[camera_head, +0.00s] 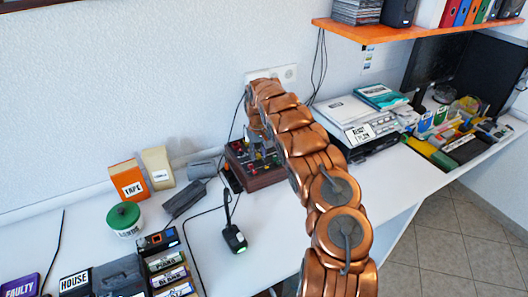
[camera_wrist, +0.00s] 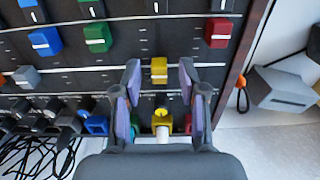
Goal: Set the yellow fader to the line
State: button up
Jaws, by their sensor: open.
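The mixer (camera_head: 252,167) is a dark panel with wooden sides on the white desk, partly hidden by my arm. In the wrist view, the yellow fader (camera_wrist: 159,70) is a cap with a pale line across it, on a dark slotted panel. My gripper (camera_wrist: 159,80) is open, with one finger to the left and one to the right of the yellow fader. I see a gap on each side, so the fingers appear not to touch it. A yellow plug (camera_wrist: 161,118) lies below the fader, between the fingers.
In the wrist view, a green fader (camera_wrist: 97,38) and a blue fader (camera_wrist: 45,41) are at upper left, a red fader (camera_wrist: 218,33) at upper right and a grey fader (camera_wrist: 26,77) at far left. Coloured plugs and cables sit along the near edge. A grey box (camera_wrist: 283,90) is at right.

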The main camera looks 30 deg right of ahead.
aim_at(258, 155)
notch_tip(258, 155, up, 12)
dwell(0.7)
dwell(0.4)
